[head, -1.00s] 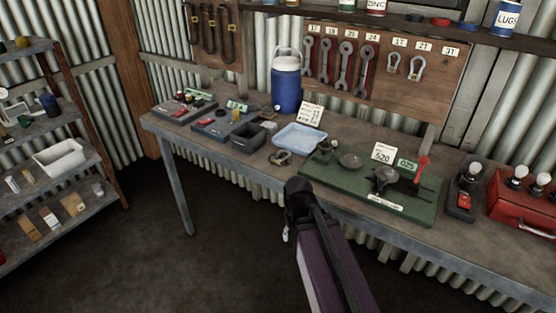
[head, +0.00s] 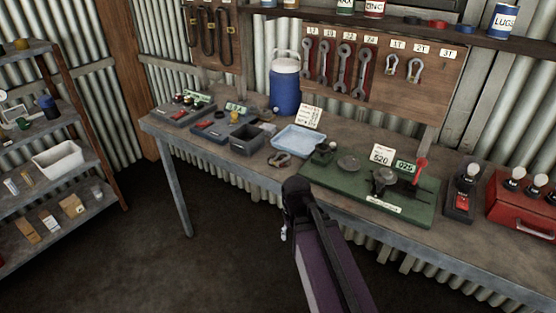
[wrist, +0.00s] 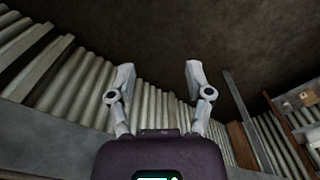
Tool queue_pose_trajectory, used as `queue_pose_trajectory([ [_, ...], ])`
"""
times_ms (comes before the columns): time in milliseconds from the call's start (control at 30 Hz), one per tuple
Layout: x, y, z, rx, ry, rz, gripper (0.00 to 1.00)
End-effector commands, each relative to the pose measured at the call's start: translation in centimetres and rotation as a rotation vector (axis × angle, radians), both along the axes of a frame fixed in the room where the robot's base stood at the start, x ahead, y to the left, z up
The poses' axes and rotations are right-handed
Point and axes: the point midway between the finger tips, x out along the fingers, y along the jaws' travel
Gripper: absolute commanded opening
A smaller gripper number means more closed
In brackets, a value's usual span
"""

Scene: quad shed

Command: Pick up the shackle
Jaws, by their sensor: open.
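A grey shackle-like piece (head: 279,160) with a yellowish part lies on the bench near its front edge, left of the green board. It is small in the head view, so its details are unclear. Two more grey shackles hang on the wooden tool board, one under the 1T label (head: 392,65) and one under 2T (head: 415,69). The spot under 3T is bare. My gripper (wrist: 158,76) is open and empty in the wrist view, with its two grey fingers apart, over floor and corrugated wall. No shackle shows there. My arm mostly hides the gripper in the head view, in front of the bench.
The bench (head: 230,168) carries a pale blue tray (head: 298,140), a dark bin (head: 247,140), a blue jug (head: 285,87) and a green board (head: 425,210) with fittings. A red toolbox (head: 520,208) stands at the right. Shelves (head: 60,155) stand at the left; the floor between is clear.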

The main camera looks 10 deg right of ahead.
Motion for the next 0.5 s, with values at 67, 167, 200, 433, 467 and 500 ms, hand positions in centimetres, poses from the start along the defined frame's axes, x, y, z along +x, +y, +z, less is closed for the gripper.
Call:
queue_pose_trajectory([
  [67,0.9,0.0,1.0,0.001,0.001,-0.049,0.66],
  [167,2.1,0.0,2.1,0.003,0.003,-0.144,0.66],
  [200,2.7,0.0,2.7,0.003,0.004,-0.190,0.66],
  [433,6.5,0.0,6.1,0.007,0.012,-0.509,0.66],
  [467,7.0,0.0,6.5,0.007,0.013,-0.553,0.66],
  [500,7.7,0.0,7.1,0.007,0.015,-0.611,0.66],
])
